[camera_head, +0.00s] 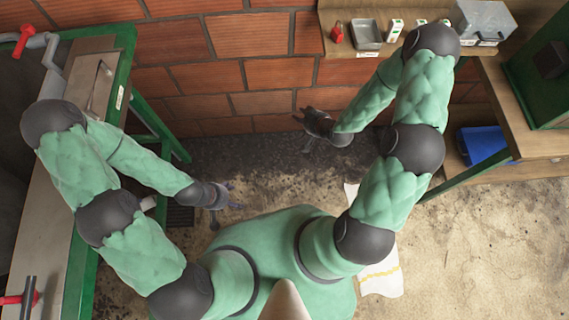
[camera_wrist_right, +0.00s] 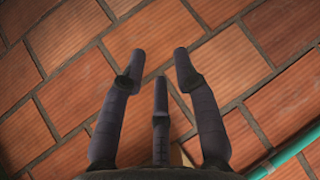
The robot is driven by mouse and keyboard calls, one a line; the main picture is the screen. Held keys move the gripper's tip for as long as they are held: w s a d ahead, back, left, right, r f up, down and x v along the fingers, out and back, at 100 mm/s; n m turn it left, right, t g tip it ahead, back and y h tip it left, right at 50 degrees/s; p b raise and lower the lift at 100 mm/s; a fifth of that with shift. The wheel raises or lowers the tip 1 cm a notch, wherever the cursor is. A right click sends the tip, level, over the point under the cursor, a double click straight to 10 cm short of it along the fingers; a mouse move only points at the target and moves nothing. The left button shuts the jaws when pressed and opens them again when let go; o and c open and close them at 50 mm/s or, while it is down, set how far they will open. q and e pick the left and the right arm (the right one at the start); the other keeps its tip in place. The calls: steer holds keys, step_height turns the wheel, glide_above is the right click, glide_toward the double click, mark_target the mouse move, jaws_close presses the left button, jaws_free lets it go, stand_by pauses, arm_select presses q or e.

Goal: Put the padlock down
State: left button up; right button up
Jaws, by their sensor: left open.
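The red padlock (camera_head: 337,32) stands at the left end of the wooden shelf (camera_head: 368,48) on the brick wall. No gripper touches it. My right gripper (camera_head: 302,127) is in front of the brick wall, below and to the left of the shelf.
A grey metal tray (camera_head: 366,34), small green-and-white boxes (camera_head: 395,29) and a grey case (camera_head: 485,22) share the shelf. A metal-topped green bench (camera_head: 95,75) stands left. A blue bin (camera_head: 483,145) sits right, under a wooden counter. A white cloth (camera_head: 382,281) lies on the floor.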

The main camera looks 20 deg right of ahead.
steer(key=s+a+f+m+g, duration=0.1)
steer(key=s+a+f+g, duration=0.2)
steer(key=s+a, duration=0.3)
steer(key=s+a+f+m+g+y, duration=0.1)
steer(key=s+a+f+g, duration=0.3)
steer(key=s, duration=0.9)
steer(key=a+g, duration=0.2)
steer(key=a, duration=0.1)
steer(key=shift+s+f, duration=0.2)
steer(key=shift+s, duration=0.15)
steer(key=shift+w, duration=0.1)
